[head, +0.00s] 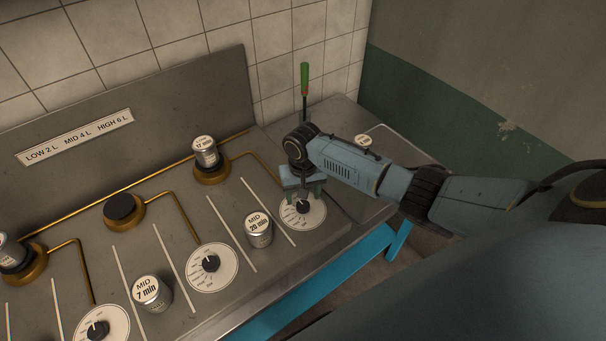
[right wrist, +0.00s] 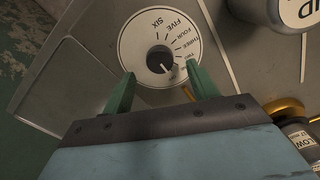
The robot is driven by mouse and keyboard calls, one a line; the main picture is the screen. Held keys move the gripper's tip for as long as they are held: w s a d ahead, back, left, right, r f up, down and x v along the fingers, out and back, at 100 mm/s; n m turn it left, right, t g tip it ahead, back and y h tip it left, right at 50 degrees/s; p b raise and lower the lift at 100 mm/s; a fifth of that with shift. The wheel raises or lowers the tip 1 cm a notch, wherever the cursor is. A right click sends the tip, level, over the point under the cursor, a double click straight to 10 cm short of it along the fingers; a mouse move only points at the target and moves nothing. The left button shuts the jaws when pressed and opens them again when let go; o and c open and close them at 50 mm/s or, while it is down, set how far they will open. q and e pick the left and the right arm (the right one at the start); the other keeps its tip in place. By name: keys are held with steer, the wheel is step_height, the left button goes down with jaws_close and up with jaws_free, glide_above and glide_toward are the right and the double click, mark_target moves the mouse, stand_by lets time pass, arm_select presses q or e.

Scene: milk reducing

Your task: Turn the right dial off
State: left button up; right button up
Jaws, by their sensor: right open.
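The right dial (head: 303,208) is a black knob on a white round plate near the right end of the metal stove top. It also shows in the right wrist view (right wrist: 160,59), with words such as THREE, FOUR, FIVE and SIX around the knob. The knob's pale mark points toward the lower right in the wrist view, near small text I cannot read. My right gripper (right wrist: 157,93) is open with green fingers, one on either side of the knob's near side and apart from it. In the head view my right gripper (head: 303,193) is just behind and above the dial. My left gripper is out of view.
A can marked MID 20 min (head: 258,231) stands left of the dial. A LOW can (head: 205,152) sits on a burner behind. Another dial (head: 211,263) and a MID 7 min can (head: 151,293) are farther left. A green-handled tool (head: 304,80) stands behind my wrist.

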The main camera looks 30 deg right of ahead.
mark_target(303, 205)
step_height(303, 205, up, 10)
steer(key=shift+p, duration=0.35)
steer(key=shift+f, duration=0.1)
